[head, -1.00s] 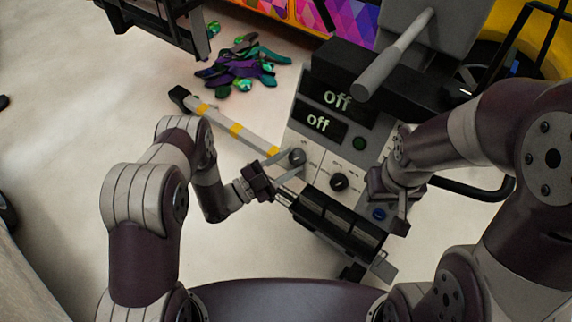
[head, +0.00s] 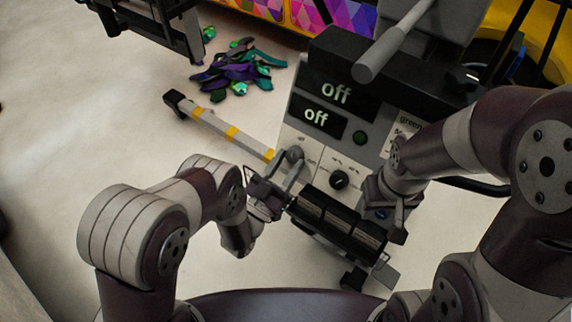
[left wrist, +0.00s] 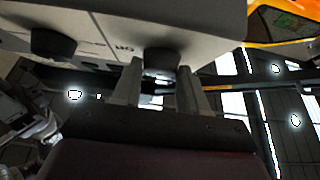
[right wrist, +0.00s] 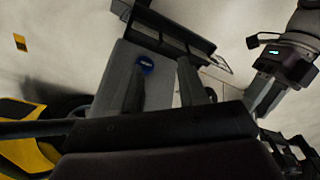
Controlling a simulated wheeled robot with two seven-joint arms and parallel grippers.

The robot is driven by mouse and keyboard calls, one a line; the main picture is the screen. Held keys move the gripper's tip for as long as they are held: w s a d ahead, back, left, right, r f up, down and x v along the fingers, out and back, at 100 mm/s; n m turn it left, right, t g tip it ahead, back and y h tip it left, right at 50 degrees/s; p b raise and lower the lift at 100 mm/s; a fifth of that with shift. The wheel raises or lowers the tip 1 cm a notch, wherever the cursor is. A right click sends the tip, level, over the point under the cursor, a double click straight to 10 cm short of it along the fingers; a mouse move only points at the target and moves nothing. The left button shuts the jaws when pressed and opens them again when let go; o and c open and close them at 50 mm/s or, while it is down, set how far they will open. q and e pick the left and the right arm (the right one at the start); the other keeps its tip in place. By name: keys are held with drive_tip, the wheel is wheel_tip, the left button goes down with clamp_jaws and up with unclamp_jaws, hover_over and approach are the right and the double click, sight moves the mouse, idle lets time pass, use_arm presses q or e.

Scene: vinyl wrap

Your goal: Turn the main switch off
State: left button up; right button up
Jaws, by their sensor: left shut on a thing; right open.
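The control panel (head: 318,150) has a round dark knob (head: 295,154) at its left, likely the main switch, and a second dark knob (head: 339,180) to its right. Two displays (head: 337,91) above read "off". My left gripper (head: 286,173) is at the left knob, with its fingers on either side of it. In the left wrist view the knob (left wrist: 162,59) sits between the fingertips, its top partly hidden by the frame's crowding. My right gripper (right wrist: 163,76) is open and empty. A blue button (right wrist: 146,64) shows between and beyond its fingers.
A green button (head: 360,138) is right of the lower display. A grey lever (head: 392,45) sticks out above the panel. A yellow-banded white bar (head: 222,125) extends left. Scraps of coloured vinyl (head: 238,72) lie on the floor. Floor at the left is clear.

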sight(291, 153)
idle(0.4)
use_arm(q)
drive_tip(key=o, duration=1.1)
drive_tip(key=shift+w, duration=0.1)
drive_tip(key=shift+c, duration=0.2)
drive_tip(key=r, duration=0.1)
drive_tip(key=r+p, duration=0.1)
drive_tip(key=r, duration=0.1)
drive_tip(key=r+p, duration=0.1)
drive_tip(key=r, duration=0.1)
drive_tip(key=shift+s+d, duration=0.2)
drive_tip(key=shift+d, duration=0.2)
drive_tip(key=s+d+r+p, duration=0.1)
drive_tip(key=s+d+r, duration=0.4)
drive_tip(key=d, duration=0.4)
drive_tip(key=shift+s+d+r, duration=0.15)
drive_tip(key=shift+s+r, duration=0.2)
drive_tip(key=shift+r, duration=0.1)
